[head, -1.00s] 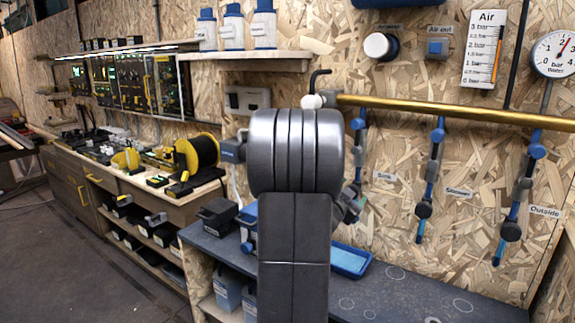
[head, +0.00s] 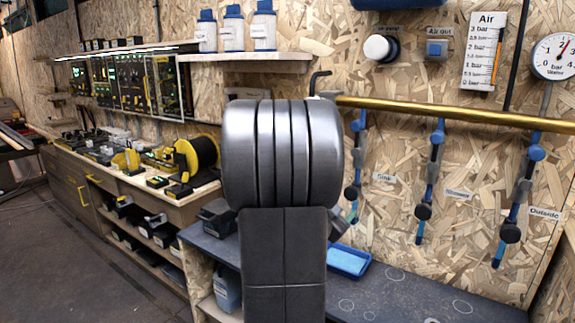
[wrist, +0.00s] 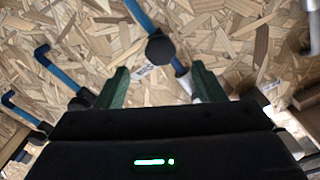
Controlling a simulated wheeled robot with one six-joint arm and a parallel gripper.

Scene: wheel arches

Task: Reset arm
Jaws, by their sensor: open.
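In the head view my own arm stands in the middle of the picture and hides part of the wall and bench behind it. My gripper is hidden behind the arm there. In the wrist view my gripper (wrist: 158,82) shows two green fingers set wide apart. It is open, with nothing held between the fingers. A blue pipe with a black valve knob (wrist: 160,47) shows beyond the fingers, in front of the chipboard wall. I cannot tell the distance between the fingers and the pipe.
A brass pipe (head: 455,116) runs along the wall, with blue valve pipes (head: 430,180) below it. A blue tray (head: 348,261) sits on the grey bench (head: 400,297). A shelf with bottles (head: 232,28) is above. A yellow-and-black reel (head: 197,155) stands on the left counter. Open floor lies at left.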

